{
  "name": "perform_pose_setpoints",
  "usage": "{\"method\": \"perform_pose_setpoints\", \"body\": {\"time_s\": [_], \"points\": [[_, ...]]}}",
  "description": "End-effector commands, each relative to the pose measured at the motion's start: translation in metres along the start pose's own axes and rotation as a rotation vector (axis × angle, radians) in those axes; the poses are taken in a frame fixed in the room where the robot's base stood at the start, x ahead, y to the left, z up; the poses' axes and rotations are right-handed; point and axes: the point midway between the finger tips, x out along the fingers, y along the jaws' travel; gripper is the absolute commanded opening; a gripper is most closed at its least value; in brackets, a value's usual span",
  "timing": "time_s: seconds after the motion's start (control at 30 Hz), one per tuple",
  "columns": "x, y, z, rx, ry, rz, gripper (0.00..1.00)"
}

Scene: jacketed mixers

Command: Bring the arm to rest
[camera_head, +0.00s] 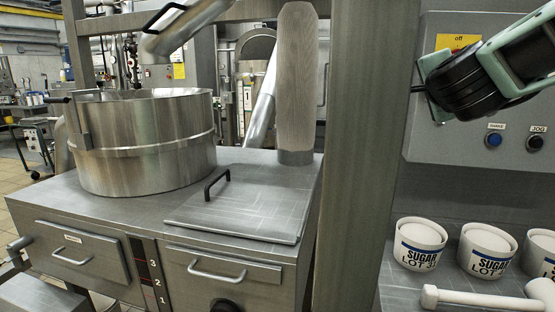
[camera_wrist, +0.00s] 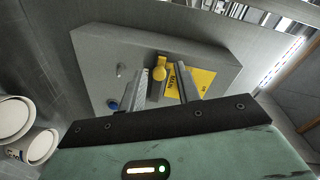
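My arm (camera_head: 500,70) comes in from the upper right of the head view. In that view my gripper (camera_head: 418,88) is in front of the grey control panel (camera_head: 430,140), its fingers mostly hidden behind the dark wrist. In the wrist view my gripper (camera_wrist: 158,84) has its two fingers apart, with nothing between the tips that touches both.
Below the panel stand white sugar tubs (camera_head: 419,245) and a white mallet-like tool (camera_head: 470,297). The panel carries a blue button (camera_head: 494,140) and a black one (camera_head: 535,143). A grey post (camera_head: 355,150) separates this from the steel mixer bowl (camera_head: 145,145) and a hatch lid (camera_head: 240,205).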

Motion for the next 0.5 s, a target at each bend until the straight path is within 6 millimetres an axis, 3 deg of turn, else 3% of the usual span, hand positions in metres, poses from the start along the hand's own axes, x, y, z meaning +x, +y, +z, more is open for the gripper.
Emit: {"method": "perform_pose_setpoints", "body": {"time_s": [0.1, 0.2, 0.3, 0.5], "points": [[-0.003, 0.072, 0.049, -0.335, -0.285, 0.082, 0.33], [-0.022, 0.137, 0.076, -0.581, -0.516, 0.161, 0.33], [-0.05, 0.197, 0.088, -0.781, -0.721, 0.243, 0.33], [-0.108, 0.284, 0.083, -1.064, -1.046, 0.381, 0.33]]}}
